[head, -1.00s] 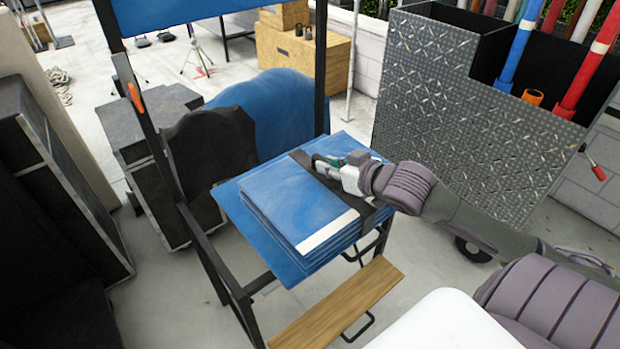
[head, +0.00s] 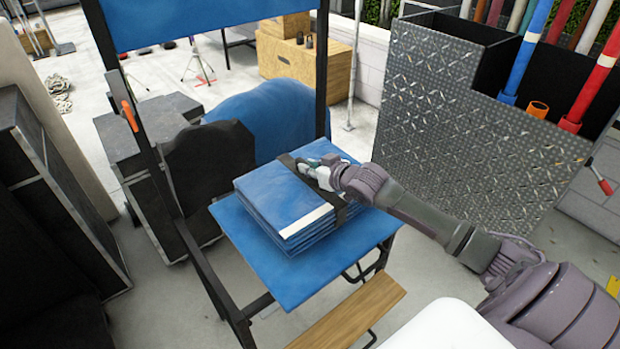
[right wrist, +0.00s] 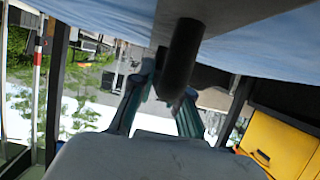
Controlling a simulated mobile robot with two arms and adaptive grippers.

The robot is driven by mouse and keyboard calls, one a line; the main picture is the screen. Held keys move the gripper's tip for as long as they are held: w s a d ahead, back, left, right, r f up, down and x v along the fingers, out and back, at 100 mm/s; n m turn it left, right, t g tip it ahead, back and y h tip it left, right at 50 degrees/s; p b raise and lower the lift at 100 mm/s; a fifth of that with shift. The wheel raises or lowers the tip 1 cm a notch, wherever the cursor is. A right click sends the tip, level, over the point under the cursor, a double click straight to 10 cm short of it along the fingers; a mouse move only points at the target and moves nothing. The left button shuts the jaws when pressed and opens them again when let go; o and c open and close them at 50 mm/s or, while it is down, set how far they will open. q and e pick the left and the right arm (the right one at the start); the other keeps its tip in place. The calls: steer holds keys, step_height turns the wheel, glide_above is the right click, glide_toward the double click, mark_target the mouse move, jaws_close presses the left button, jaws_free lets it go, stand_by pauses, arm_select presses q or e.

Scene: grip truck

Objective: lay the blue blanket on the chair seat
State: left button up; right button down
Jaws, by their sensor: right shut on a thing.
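The blue blanket (head: 280,195) is a folded, layered stack with a pale edge stripe and a black strap (head: 340,213) around it. It is over the back part of the blue chair seat (head: 290,282); I cannot tell whether it rests on it or hangs just above. My right gripper (head: 312,168) is shut on the strap at the top of the blanket. In the right wrist view, the fingers (right wrist: 160,100) close around the dark strap (right wrist: 182,55), with blue cloth above. My left gripper is out of view.
The tall chair has a black frame and a wooden footrest (head: 350,315). A metal tread-plate cart (head: 450,120) with coloured poles stands to the right. Black cases (head: 50,190) stand at the left, and a dark covered thing (head: 205,165) is behind the chair.

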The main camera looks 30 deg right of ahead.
mark_target(308, 178)
steer(key=shift+f, duration=1.85)
steer(key=c, duration=1.6)
jaws_free()
steer(key=shift+f, duration=0.15)
steer(key=o, duration=0.5)
steer(key=shift+c, duration=0.2)
steer(key=v, duration=1.2)
steer(key=shift+s+a, duration=0.1)
